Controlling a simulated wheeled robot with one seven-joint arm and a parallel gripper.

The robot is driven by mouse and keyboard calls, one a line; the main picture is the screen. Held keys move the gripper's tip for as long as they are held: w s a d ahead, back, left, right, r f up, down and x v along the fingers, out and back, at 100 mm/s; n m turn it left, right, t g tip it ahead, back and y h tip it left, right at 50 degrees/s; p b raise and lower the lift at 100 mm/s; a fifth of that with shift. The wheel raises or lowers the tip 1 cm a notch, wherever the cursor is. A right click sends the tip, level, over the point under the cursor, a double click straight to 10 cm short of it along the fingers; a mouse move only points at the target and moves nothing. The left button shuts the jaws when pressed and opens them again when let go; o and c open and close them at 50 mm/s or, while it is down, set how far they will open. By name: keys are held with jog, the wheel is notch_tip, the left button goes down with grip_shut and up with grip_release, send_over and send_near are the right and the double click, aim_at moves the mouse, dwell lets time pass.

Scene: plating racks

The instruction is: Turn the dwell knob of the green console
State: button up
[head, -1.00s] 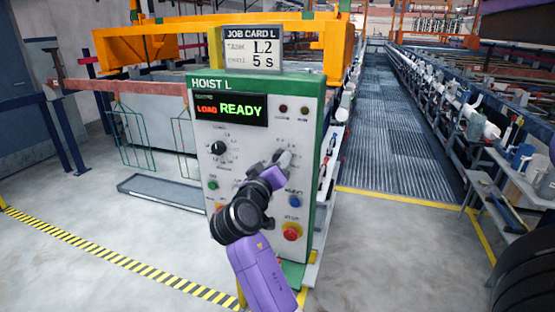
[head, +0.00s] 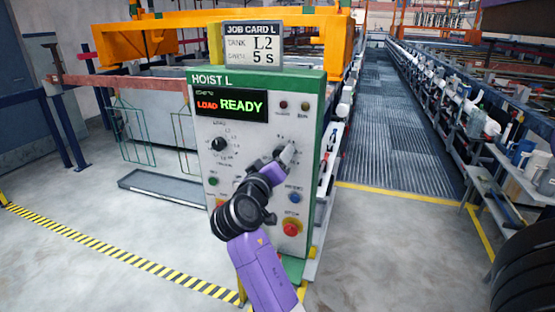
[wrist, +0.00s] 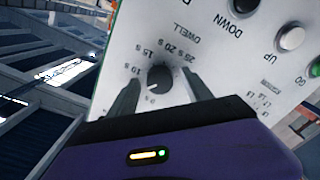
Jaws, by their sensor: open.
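The green-framed console (head: 318,130) labelled HOIST L stands upright in the head view, with a display (head: 231,105) reading LOAD READY. My gripper (head: 288,152) is at the right part of its panel and mostly hides the dwell knob there. In the wrist view the dark dwell knob (wrist: 159,78) sits between the two open fingers of my gripper (wrist: 163,92), under a DWELL scale marked in seconds. The picture is tilted there. I cannot tell whether a finger touches the knob. The job card (head: 253,46) above reads tank L2, 5 s.
Another dark knob (head: 219,144) is on the panel's left. A red button (head: 291,228) and a blue button (head: 295,198) lie below my gripper. The wrist view shows a white UP button (wrist: 291,37) and a black DOWN button (wrist: 249,6). A grated walkway (head: 390,120) runs behind, right.

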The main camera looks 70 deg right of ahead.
jog(key=a+b, duration=0.2)
jog(key=a, duration=0.5)
jog(key=shift+s+a, duration=0.3)
jog(key=shift+a, duration=0.1)
